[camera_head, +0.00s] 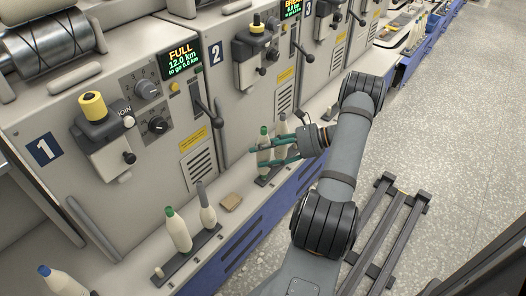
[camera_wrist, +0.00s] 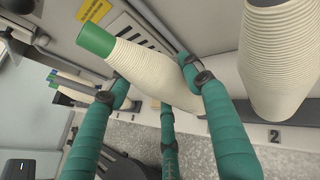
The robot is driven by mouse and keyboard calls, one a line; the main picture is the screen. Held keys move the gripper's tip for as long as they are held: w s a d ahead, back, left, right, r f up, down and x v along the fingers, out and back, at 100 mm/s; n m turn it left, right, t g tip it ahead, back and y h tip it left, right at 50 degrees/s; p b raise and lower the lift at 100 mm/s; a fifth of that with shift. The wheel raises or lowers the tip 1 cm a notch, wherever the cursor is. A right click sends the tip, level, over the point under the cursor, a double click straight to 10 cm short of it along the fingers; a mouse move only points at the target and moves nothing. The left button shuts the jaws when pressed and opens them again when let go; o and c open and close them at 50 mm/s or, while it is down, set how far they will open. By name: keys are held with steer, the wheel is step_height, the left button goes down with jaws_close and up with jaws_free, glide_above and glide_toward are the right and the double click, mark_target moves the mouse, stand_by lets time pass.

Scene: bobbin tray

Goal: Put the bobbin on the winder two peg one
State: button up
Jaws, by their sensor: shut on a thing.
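My gripper (camera_head: 277,153), with teal fingers, is shut on a cream bobbin with a green tip (camera_head: 264,142) in front of winder two (camera_head: 216,54). In the wrist view the fingers reach around the held bobbin (camera_wrist: 150,75), whose green tip points to the upper left. Its base is partly hidden by a finger, so I cannot tell whether it is seated on a peg. Another cream bobbin (camera_wrist: 285,50) stands beside it, next to a mark "2" (camera_wrist: 275,135); it shows in the head view (camera_head: 283,127).
Winder one (camera_head: 45,149) is at the left; its dark rail (camera_head: 190,256) bears a green-tipped bobbin (camera_head: 178,230) and a grey-tipped one (camera_head: 207,206). A tan block (camera_head: 231,202) lies on the ledge between the rails. A blue-tipped bobbin (camera_head: 62,281) is at lower left.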

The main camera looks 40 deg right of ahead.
steer(key=shift+d+r, duration=0.15)
steer(key=shift+r, duration=0.05)
stand_by(0.3)
steer(key=shift+r+p, duration=0.65)
steer(key=shift+p, duration=0.05)
steer(key=shift+a, duration=0.2)
stand_by(0.5)
steer(key=shift+r, duration=0.1)
steer(key=shift+r+p, duration=0.65)
steer(key=shift+p, duration=0.15)
stand_by(0.5)
steer(key=o, duration=0.9)
steer(key=shift+o, duration=0.2)
steer(key=shift+s+d, duration=0.1)
